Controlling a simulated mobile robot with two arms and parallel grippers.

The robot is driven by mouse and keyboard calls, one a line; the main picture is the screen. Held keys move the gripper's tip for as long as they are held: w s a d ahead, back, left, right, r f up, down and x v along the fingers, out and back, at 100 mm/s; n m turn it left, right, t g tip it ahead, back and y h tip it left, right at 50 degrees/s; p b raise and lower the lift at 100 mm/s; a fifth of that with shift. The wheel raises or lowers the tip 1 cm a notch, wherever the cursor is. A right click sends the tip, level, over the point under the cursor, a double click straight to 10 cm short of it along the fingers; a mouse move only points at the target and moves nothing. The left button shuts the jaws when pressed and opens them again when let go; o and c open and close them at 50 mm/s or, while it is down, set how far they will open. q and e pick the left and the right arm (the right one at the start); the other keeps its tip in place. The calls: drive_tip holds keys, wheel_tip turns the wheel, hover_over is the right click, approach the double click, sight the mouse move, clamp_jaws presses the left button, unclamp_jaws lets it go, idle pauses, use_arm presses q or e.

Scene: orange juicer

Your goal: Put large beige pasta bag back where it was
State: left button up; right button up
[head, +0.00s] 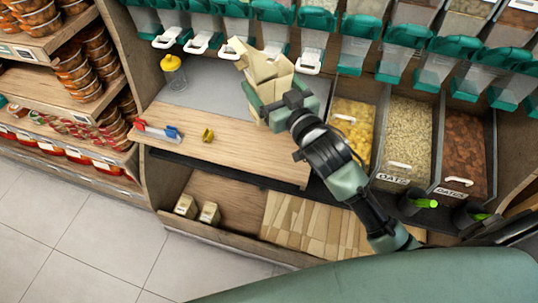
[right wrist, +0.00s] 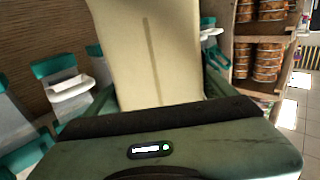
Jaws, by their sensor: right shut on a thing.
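My right gripper (head: 276,96) is shut on a large beige pasta bag (head: 262,66). It holds the bag up above the wooden counter, near the row of dispensers. In the right wrist view the bag (right wrist: 150,50) rises upright from between the fingers, with a darker line down its middle. On the lower shelf, a row of large beige bags (head: 312,222) lies close together. Two small beige bags (head: 209,213) stand to their left on that shelf. My left gripper is not in view.
A yellow-topped jar (head: 173,75), a red and blue item (head: 158,131) and a small yellow item (head: 208,135) are on the counter (head: 240,148). Dispensers (head: 365,50) line the back. Bins of dry food (head: 405,135) stand at right. The lower shelf has bare room at left.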

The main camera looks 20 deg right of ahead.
drive_tip(key=shift+w+d+r, duration=0.1)
drive_tip(key=shift+w+d, duration=0.1)
drive_tip(key=shift+w, duration=0.4)
drive_tip(key=shift+w+d, duration=0.1)
drive_tip(key=shift+w, duration=0.1)
wheel_tip(320, 180, down, 20)
drive_tip(key=b, duration=0.2)
drive_tip(key=shift+r+b, duration=0.2)
drive_tip(key=shift+b, duration=0.1)
drive_tip(key=shift+f, duration=0.2)
drive_tip(key=o, duration=1.5)
drive_tip(key=shift+r, duration=0.15)
